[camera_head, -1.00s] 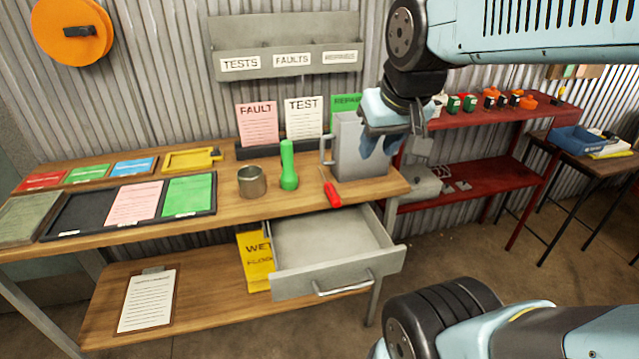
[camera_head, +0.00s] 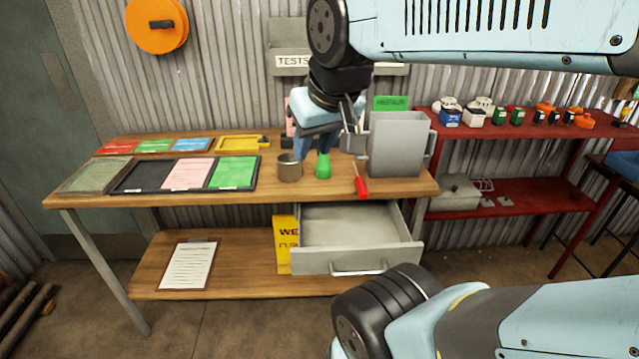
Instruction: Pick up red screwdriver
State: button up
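The red screwdriver (camera_head: 362,187) lies on the wooden workbench (camera_head: 260,197) near its front edge, above the open drawer. Its red handle points toward the front and its thin shaft points back. My gripper (camera_head: 315,155) is above the bench, to the left of the screwdriver and apart from it in the picture. Its two blue fingers look spread, with nothing seen between them. It covers the upper part of the green torch (camera_head: 323,168), and I cannot tell the depth between them.
A metal cup (camera_head: 289,168) stands left of the torch. A grey metal box (camera_head: 398,146) stands just right of the screwdriver. The open drawer (camera_head: 357,257) juts out below. Trays with coloured sheets (camera_head: 187,173) cover the left. A red shelf (camera_head: 520,190) stands right.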

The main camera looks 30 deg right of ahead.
aim_at(361, 185)
jog(key=z, duration=0.6)
jog(key=i, duration=0.1)
jog(key=u, duration=1.95)
jog(key=k, duration=1.55)
jog(key=z, duration=1.6)
jog(key=i, duration=1)
jog(key=u, duration=0.05)
